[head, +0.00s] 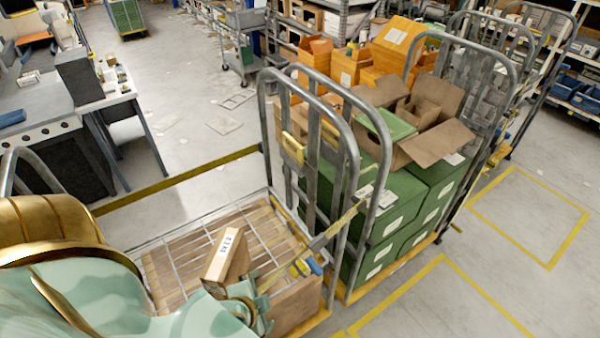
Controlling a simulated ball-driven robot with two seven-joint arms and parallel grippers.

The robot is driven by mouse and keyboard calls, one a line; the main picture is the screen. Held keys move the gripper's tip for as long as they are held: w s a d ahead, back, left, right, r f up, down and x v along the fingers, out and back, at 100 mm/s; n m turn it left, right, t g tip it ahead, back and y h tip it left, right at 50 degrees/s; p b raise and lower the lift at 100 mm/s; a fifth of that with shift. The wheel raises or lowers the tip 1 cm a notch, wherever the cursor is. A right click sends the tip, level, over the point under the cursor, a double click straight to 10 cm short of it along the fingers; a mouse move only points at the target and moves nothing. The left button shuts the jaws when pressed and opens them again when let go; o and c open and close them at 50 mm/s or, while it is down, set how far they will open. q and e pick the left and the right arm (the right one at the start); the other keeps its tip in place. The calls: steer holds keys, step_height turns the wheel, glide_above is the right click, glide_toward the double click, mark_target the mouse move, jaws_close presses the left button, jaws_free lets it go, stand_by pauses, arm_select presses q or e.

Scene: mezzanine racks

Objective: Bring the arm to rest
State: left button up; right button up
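My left arm, pale green with gold parts, comes in at the lower left of the head view. My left gripper (258,307) is at its end, over the near part of a wheeled cage cart (180,262). It is seen from behind and above, so I cannot tell whether its fingers are open or shut. A small cardboard box with a white label (224,256) lies tilted on the cart, just beyond the gripper; the arm hides its near end. I cannot tell whether they touch. My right gripper is not in view.
A larger cardboard box (296,306) is beside the gripper in the cart. A second cart with green crates (395,205) stands beyond. A worktable (110,98) is at the left; grey floor (190,90) lies between.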

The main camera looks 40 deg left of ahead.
arm_select(q)
steer(key=w+a+r+y, duration=0.2)
steer(key=w+r+y, duration=0.1)
steer(key=r, duration=1.2)
steer(key=s+d+f+g+h+b, duration=0.15)
steer(key=f+b, duration=0.65)
steer(key=f, duration=1.2)
steer(key=s+d+f+g+h+b, duration=0.2)
steer(key=f+b, duration=0.5)
steer(key=f, duration=1.4)
steer(key=s+f+n+b, duration=0.1)
steer(key=s+f+b, duration=0.4)
steer(key=f, duration=0.5)
steer(key=s+f+n+g+h+b, duration=0.1)
steer(key=s+f+b, duration=0.4)
steer(key=s+f, duration=0.3)
steer(key=s+f+n+g+b, duration=0.1)
steer(key=s+f+b, duration=0.4)
steer(key=f, duration=0.9)
steer(key=s+d+n, duration=0.1)
steer(key=s, duration=0.1)
steer(key=shift+s+f, duration=0.15)
steer(key=shift+s, duration=0.15)
steer(key=shift+h, duration=0.25)
